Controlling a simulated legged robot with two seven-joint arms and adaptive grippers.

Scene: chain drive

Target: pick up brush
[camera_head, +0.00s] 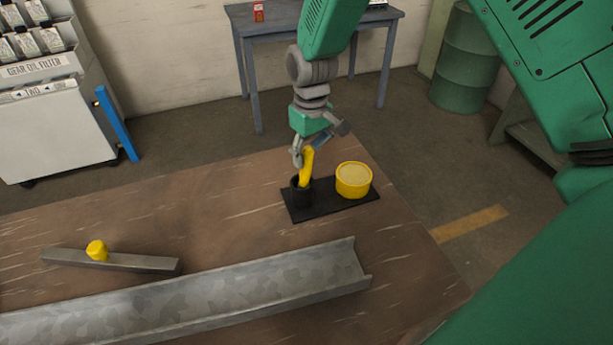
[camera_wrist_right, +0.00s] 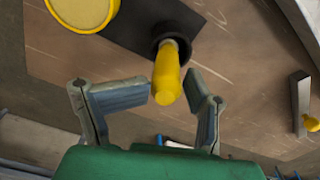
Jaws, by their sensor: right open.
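The brush (camera_head: 306,165) shows as a yellow handle standing tilted out of a black cup (camera_head: 302,190); its lower end is hidden inside the cup. My right gripper (camera_head: 316,146) is above the cup at the handle's upper end. In the right wrist view the brush handle (camera_wrist_right: 167,78) reaches between the two spread fingers of my right gripper (camera_wrist_right: 168,92), with a visible gap on each side. The right gripper is open and holds nothing. My left gripper is not in view.
The cup and a round yellow tin (camera_head: 353,180) stand on a black mat (camera_head: 328,207) near the table's far edge. A metal channel (camera_head: 215,290) lies across the front. A grey bar (camera_head: 140,263) with a yellow knob (camera_head: 97,250) lies at left. The wood between is clear.

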